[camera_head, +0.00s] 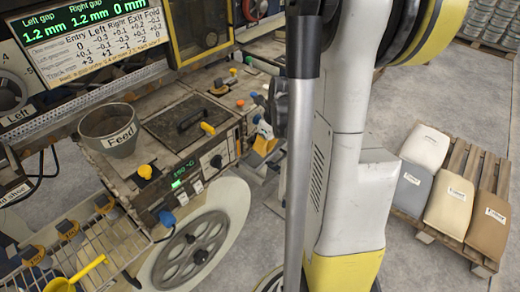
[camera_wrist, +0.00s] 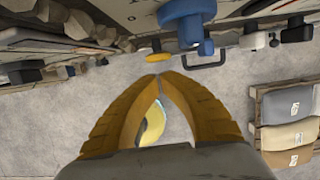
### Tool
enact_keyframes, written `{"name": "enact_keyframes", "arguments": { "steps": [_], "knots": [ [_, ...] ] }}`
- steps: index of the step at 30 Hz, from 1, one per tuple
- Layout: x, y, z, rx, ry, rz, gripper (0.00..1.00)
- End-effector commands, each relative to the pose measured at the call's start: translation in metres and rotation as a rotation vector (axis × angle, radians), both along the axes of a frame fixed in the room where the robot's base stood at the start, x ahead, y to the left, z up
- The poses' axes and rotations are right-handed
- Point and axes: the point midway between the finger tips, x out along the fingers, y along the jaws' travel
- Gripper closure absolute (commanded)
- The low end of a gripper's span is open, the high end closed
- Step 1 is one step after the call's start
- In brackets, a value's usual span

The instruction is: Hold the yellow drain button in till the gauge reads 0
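My gripper (camera_wrist: 164,76) has its two yellow fingers meeting at the tips, with nothing visible between the tips. In the wrist view a round yellow button (camera_wrist: 160,57) on the machine sits just beyond the fingertips. I cannot tell whether the tips touch it or whether it is pressed in. In the head view my gripper (camera_head: 262,145) shows as a small yellow shape at the machine's right side, partly behind my arm. I cannot make out that button there. No pressure gauge with a readable value is in view.
A blue knob (camera_wrist: 188,22) and a black handle (camera_wrist: 205,60) are close to the fingertips. The machine also carries a grey Feed funnel (camera_head: 110,131) and a green temperature display (camera_head: 185,172). A pallet with sacks (camera_head: 451,204) stands right; the floor between is clear.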

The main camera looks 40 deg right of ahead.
Motion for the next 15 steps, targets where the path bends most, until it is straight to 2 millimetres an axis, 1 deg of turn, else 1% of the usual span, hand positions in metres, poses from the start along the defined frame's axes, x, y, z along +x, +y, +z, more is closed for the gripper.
{"name": "enact_keyframes", "arguments": {
  "steps": [2, 3, 6, 9, 12, 15],
  "knots": [
    [-0.009, -0.006, 0.002, 0.000, 0.000, 0.000, 1.00],
    [-0.011, -0.005, 0.018, 0.000, 0.000, 0.002, 1.00],
    [-0.017, -0.005, 0.043, -0.001, 0.000, 0.003, 1.00],
    [-0.022, -0.006, 0.063, -0.001, 0.001, 0.002, 1.00],
    [-0.026, -0.006, 0.079, -0.001, 0.001, 0.002, 1.00],
    [-0.029, -0.006, 0.090, -0.001, 0.001, 0.003, 1.00]
  ]
}}
